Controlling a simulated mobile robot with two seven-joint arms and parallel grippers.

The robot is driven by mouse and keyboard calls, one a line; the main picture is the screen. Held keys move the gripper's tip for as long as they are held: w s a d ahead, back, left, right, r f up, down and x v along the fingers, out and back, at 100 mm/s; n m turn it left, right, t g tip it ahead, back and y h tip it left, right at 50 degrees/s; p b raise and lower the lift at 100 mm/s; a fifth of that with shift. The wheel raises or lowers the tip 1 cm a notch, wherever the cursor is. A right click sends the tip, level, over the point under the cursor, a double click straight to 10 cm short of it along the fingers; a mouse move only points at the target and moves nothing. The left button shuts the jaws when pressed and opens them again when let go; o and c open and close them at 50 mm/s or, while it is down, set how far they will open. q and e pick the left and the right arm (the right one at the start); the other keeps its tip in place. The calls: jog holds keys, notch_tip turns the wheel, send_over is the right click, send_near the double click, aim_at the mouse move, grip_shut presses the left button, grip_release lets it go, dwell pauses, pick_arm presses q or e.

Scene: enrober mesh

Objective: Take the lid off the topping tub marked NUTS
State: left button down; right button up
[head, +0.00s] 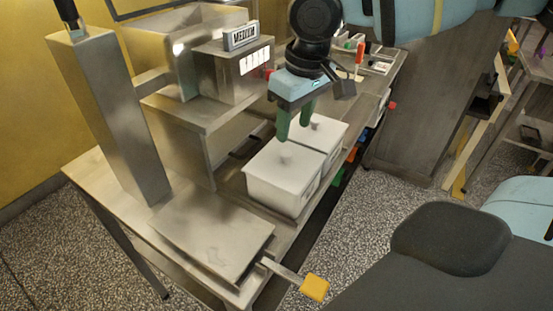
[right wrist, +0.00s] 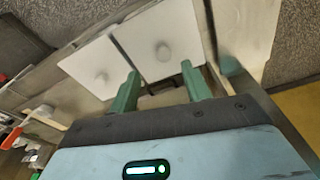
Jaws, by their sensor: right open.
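Two white tubs stand side by side on the steel bench, a near tub (head: 278,190) and a far tub (head: 331,142). Each has a flat white lid with a small round knob. Marks on their sides are too small to read, so I cannot tell which is NUTS. My right gripper (head: 295,131) is open, its green fingers pointing down above the tubs, with nothing between them. In the right wrist view, one lid (right wrist: 150,32) with its knob lies ahead between the fingertips, and the other lid (right wrist: 85,62) lies left. My left gripper is not in view.
A steel machine with a MEDIUM sign (head: 241,36) stands behind and left of the tubs. A flat steel plate (head: 213,233) lies in front, beside a yellow-ended handle (head: 315,288). A steel post (head: 110,120) rises at left. Small coloured items lie at the bench's far end.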

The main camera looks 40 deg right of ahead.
aim_at(286, 152)
jog(key=shift+s+a+f, duration=0.15)
jog(key=shift+a+f, duration=0.2)
jog(key=shift+a, duration=0.1)
jog(key=shift+w+f, duration=0.25)
jog(key=shift+f, duration=0.85)
jog(key=shift+w+f, duration=0.2)
jog(key=shift+f, duration=0.85)
jog(key=shift+w+f, duration=0.25)
jog(key=shift+f, duration=0.85)
grip_shut()
notch_tip(286, 152, up, 10)
